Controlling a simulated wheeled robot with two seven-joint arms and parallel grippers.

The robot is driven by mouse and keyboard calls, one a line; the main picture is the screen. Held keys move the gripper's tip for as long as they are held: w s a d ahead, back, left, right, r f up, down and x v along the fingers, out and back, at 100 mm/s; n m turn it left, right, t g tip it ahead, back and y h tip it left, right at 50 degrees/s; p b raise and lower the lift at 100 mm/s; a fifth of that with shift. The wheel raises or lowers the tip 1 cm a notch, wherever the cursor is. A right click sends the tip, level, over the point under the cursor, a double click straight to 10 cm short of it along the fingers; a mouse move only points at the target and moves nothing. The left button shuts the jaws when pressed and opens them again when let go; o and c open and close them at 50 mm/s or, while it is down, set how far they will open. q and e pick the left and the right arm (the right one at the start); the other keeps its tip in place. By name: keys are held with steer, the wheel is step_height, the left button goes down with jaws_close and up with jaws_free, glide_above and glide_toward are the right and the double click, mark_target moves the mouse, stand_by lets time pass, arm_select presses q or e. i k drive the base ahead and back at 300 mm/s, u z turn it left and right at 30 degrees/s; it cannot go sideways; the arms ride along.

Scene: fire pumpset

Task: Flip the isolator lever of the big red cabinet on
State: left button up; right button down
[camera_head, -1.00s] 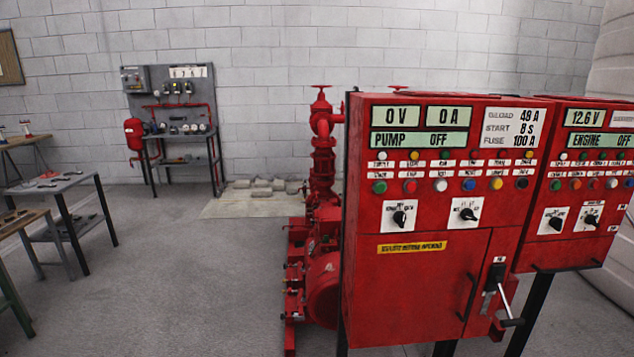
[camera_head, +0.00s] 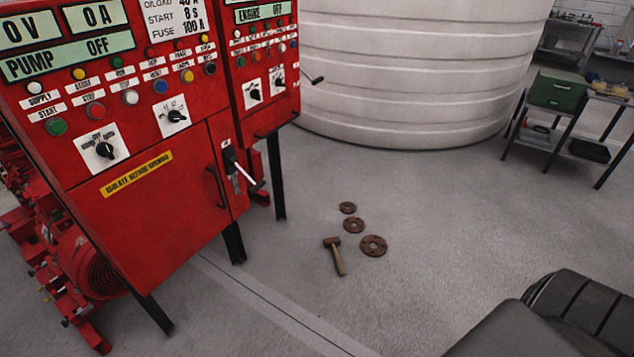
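The big red cabinet (camera_head: 150,215) stands at the left on black legs, its displays reading 0V, 0A and PUMP OFF. Its isolator lever (camera_head: 243,172) is on the right part of the cabinet front, beside the door handle. The lever has a pale shaft that slants down to the right and ends in a dark grip. A yellow label (camera_head: 136,174) reading "isolate before opening" is on the door. Neither of my grippers is in view.
A second red cabinet (camera_head: 262,70) showing ENGINE OFF stands just behind. A hammer (camera_head: 336,256) and three rusty discs (camera_head: 373,246) lie on the floor. A large white tank (camera_head: 400,75) is behind; a table with a green box (camera_head: 557,90) is at right.

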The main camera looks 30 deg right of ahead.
mark_target(248, 177)
steer(key=z, duration=1.05)
steer(key=i, duration=0.9)
steer(key=z, duration=0.5)
